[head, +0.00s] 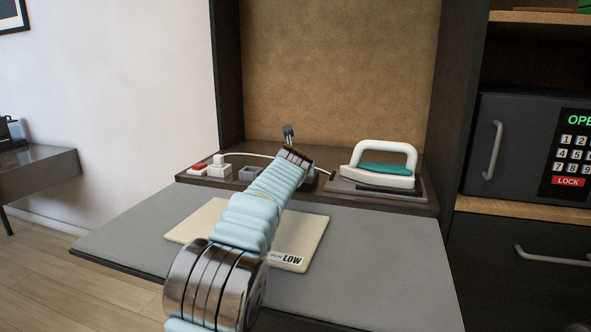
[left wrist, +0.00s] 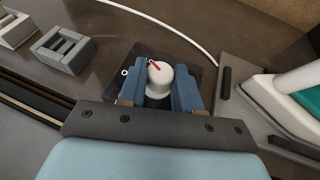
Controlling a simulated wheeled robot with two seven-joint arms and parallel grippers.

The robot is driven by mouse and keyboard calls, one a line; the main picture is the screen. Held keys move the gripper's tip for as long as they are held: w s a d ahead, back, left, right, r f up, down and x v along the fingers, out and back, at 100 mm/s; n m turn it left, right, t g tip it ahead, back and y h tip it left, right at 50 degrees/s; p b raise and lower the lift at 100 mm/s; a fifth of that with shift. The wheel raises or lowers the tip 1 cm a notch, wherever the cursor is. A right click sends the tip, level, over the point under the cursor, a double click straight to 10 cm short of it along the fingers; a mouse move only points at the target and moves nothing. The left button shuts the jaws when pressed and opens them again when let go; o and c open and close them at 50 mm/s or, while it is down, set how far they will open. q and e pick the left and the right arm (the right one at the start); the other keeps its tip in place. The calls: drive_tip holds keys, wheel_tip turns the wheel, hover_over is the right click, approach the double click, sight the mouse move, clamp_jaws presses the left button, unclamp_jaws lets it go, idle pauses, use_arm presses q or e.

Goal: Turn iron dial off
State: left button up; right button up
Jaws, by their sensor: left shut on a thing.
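The white dial (left wrist: 160,72) has a red pointer line on top, which slants toward the upper left of the left wrist view. It sits on a dark plate (left wrist: 127,84) with a round white mark at its left. My left gripper (left wrist: 161,88) is shut on the dial, one blue-grey finger on each side. In the head view my light blue left arm hides the dial and the fingertips. The iron (head: 381,165), white with a teal body, stands on a dark rest (head: 345,187) to the right of the dial. My right gripper is in neither view.
A cream board (head: 195,225) with a LOW label (head: 290,259) lies on the grey desk top (head: 390,255). A white cord (left wrist: 170,25) curves behind the dial. A red switch and white plug (head: 217,168) sit left, beside a grey slotted block (left wrist: 63,49). A safe (head: 515,145) stands right.

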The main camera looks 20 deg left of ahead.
use_arm(q)
drive_tip(key=shift+c, duration=0.7)
drive_tip(key=shift+d+f+n+y, duration=0.2)
drive_tip(key=shift+f+n+y, duration=0.1)
drive_tip(key=shift+n+y, duration=0.15)
drive_tip(key=shift+w+r+n+g+y, duration=0.15)
drive_tip(key=shift+n+g+y, duration=0.45)
drive_tip(key=shift+n+y, duration=0.6)
drive_tip(key=shift+r, duration=0.1)
drive_tip(key=o, duration=1)
drive_tip(key=shift+o, duration=0.2)
drive_tip(key=b+v, duration=0.3)
drive_tip(key=v, duration=1.1)
